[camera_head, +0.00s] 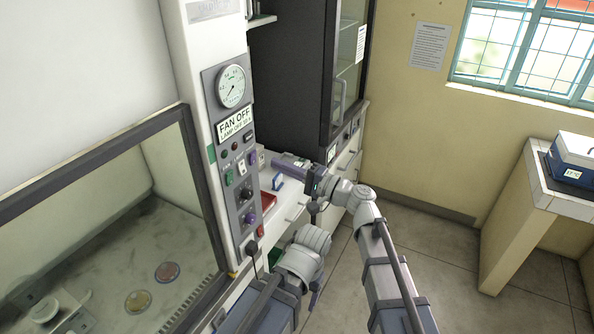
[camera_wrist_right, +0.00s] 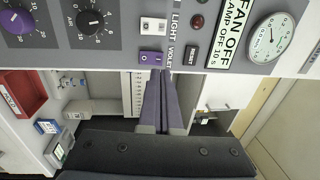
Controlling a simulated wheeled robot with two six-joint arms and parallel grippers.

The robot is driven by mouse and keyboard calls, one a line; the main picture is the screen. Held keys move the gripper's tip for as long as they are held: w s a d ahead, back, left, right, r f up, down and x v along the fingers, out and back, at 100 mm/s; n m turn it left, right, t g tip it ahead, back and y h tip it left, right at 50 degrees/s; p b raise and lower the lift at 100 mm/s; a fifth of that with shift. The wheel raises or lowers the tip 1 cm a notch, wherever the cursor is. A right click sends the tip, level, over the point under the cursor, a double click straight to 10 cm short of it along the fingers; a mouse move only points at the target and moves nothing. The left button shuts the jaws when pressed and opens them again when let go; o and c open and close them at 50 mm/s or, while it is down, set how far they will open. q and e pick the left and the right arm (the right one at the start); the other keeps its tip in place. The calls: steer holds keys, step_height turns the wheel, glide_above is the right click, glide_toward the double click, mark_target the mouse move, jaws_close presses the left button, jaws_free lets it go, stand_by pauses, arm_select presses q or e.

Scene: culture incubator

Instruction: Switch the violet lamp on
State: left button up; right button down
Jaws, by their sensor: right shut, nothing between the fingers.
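The violet lamp switch is a small violet rocker (camera_wrist_right: 152,57) marked VIOLET on the grey control panel (camera_wrist_right: 120,47). It also shows in the head view (camera_head: 252,158), at the panel's right edge. A white rocker (camera_wrist_right: 153,25) marked LIGHT is beside it. My right gripper (camera_wrist_right: 161,73) is shut and empty, its fingers pointing at the panel with the tips just short of the violet rocker in the picture. I cannot tell whether they touch. In the head view the right gripper (camera_head: 276,161) is right of the panel. The rocker's position is unclear.
The panel sign (camera_head: 236,125) reads FAN OFF, LAMP OFF. Black and violet knobs (camera_wrist_right: 90,21), a reset button (camera_wrist_right: 192,54) and a gauge (camera_head: 231,86) are near. A red tray (camera_wrist_right: 20,88) lies on the bench beyond. The cabinet's glass window (camera_head: 110,230) fills the left.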

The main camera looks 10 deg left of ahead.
mark_target(251, 151)
steer(key=shift+x, duration=2.65)
steer(key=p, duration=0.1)
steer(key=r+h+p, duration=0.1)
steer(key=p, duration=0.1)
steer(key=shift+w+a, duration=0.1)
steer(key=shift+a, duration=0.2)
steer(key=shift+a+g+p, duration=0.15)
steer(key=shift+g+p, duration=0.15)
steer(key=shift+p, duration=0.45)
steer(key=shift+r, duration=0.1)
